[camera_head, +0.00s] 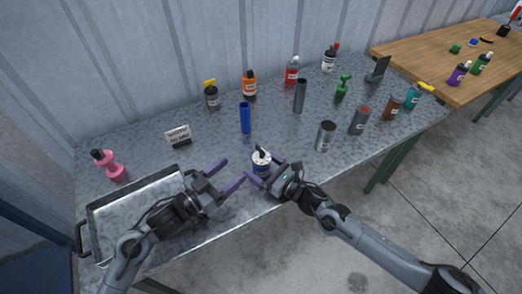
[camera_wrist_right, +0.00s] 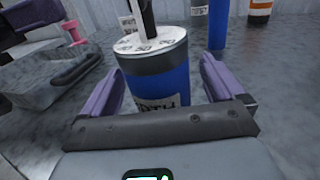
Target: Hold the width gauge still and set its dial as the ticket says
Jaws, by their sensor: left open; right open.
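The width gauge (camera_head: 262,163) stands upright near the table's front edge. In the right wrist view the gauge (camera_wrist_right: 160,75) is a blue cylinder with a dark band, a white marked dial on top and a dark upright pointer or knob. Its label is partly hidden by my gripper. My right gripper (camera_head: 260,172) is open, with its purple fingers (camera_wrist_right: 160,90) on either side of the gauge's body. My left gripper (camera_head: 234,175) is open and empty, to the left of the gauge. The ticket (camera_head: 178,135) stands on the table behind; its text is too small to read.
A metal tray (camera_head: 95,225) lies at the left, under my left arm. A pink bottle (camera_head: 110,165), a blue cylinder (camera_head: 245,118) and several bottles and cans stand along the back and right. A wooden table (camera_head: 430,60) is at the far right.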

